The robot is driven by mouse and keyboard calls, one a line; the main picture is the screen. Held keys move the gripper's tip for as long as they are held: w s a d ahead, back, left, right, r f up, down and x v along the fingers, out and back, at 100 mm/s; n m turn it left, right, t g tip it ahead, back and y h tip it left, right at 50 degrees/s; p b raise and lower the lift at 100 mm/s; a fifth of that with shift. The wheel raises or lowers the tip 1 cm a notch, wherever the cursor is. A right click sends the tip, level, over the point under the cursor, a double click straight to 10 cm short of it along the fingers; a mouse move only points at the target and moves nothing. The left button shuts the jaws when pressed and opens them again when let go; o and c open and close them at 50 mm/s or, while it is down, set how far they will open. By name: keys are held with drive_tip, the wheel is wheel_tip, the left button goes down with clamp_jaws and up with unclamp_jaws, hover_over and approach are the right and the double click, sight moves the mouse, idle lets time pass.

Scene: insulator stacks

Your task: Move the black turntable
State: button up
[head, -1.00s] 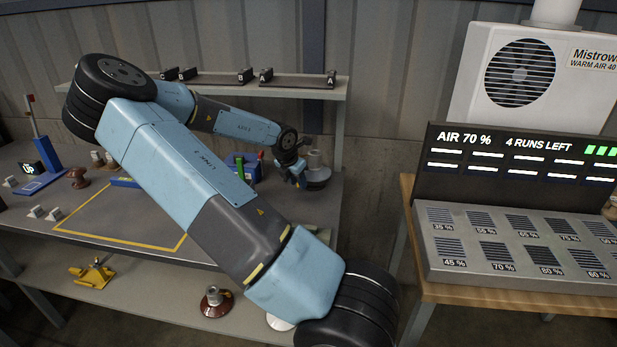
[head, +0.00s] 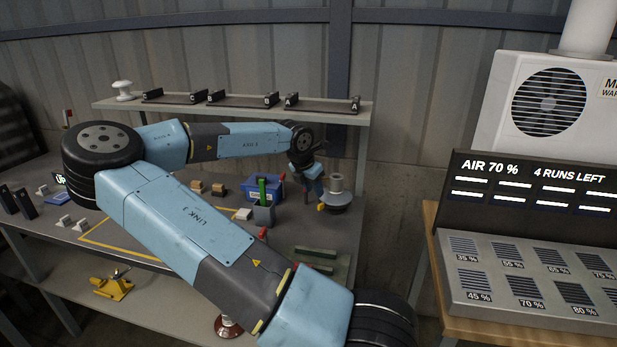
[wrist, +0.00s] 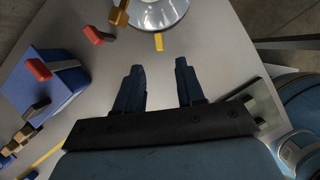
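A round disc (head: 336,202) with a pale post standing on it is at the right end of the grey bench. It looks dark grey in the head view and silvery in the wrist view (wrist: 160,14), where the top edge cuts it off. It may be the turntable; I cannot tell for sure. A small yellow mark (wrist: 158,41) lies beside its rim. My gripper (wrist: 157,68) is open and empty, its two dark blue fingers pointing toward the disc but apart from it. In the head view my gripper (head: 316,187) is just left of the disc's post.
A blue box (head: 262,187) and a grey block with a green piece (head: 264,212) stand left of my gripper. A red-ended piece (wrist: 97,35) lies near the fingers. A shelf (head: 235,108) with lettered holders runs behind. A control panel (head: 535,270) stands right, across a gap.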

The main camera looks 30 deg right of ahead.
drive_tip(key=shift+v, duration=2.75)
